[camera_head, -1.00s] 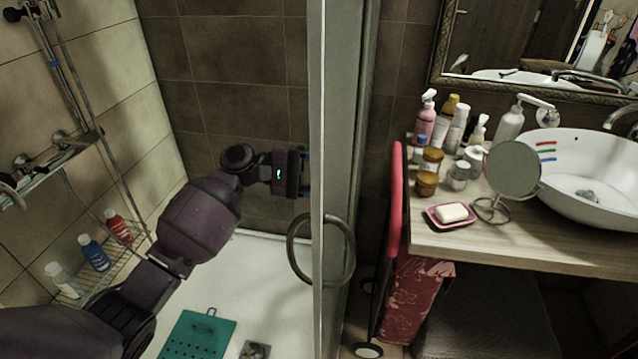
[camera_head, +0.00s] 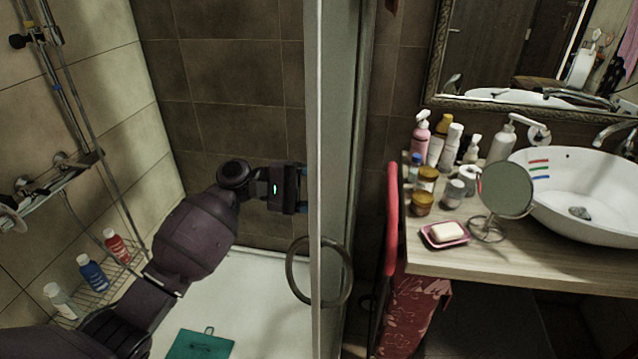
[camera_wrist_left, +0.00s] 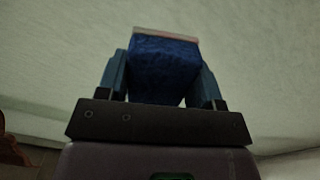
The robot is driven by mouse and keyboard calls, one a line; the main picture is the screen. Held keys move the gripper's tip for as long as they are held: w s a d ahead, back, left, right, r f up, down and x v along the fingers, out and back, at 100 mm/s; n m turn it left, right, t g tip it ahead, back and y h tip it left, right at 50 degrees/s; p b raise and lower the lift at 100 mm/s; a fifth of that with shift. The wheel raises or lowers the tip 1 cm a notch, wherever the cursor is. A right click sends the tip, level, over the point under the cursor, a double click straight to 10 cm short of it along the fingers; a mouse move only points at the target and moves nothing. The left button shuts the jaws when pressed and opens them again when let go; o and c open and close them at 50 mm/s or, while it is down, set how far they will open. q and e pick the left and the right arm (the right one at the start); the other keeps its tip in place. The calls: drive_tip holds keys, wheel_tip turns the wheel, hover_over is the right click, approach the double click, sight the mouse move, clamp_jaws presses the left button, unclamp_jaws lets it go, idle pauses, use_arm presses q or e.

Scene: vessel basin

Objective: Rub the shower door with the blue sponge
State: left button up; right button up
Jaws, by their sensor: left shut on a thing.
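The shower door (camera_head: 318,130) stands edge-on in the middle of the head view, with a round dark handle (camera_head: 291,270) on it. My left gripper (camera_head: 303,190) is on the shower side, close against the door edge. In the left wrist view it is shut on the blue sponge (camera_wrist_left: 163,72), with a finger on each side. The sponge's far end has a thin pinkish layer and lies close to a pale surface; I cannot tell whether they touch. In the head view the sponge is mostly hidden by the gripper and door. My right gripper is not in view.
A wire rack (camera_head: 98,291) with several bottles is at the lower left. A teal mat (camera_head: 198,345) lies on the shower floor.

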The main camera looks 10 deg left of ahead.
use_arm(q)
drive_tip(key=shift+s+p, duration=0.7)
drive_tip(key=shift+s, duration=0.6)
drive_tip(key=shift+s+d+p, duration=0.1)
drive_tip(key=shift+s+p, duration=0.95)
drive_tip(key=shift+s, duration=0.65)
drive_tip(key=a, duration=0.6)
drive_tip(key=shift+a+b, duration=0.3)
drive_tip(key=shift+a, duration=1.25)
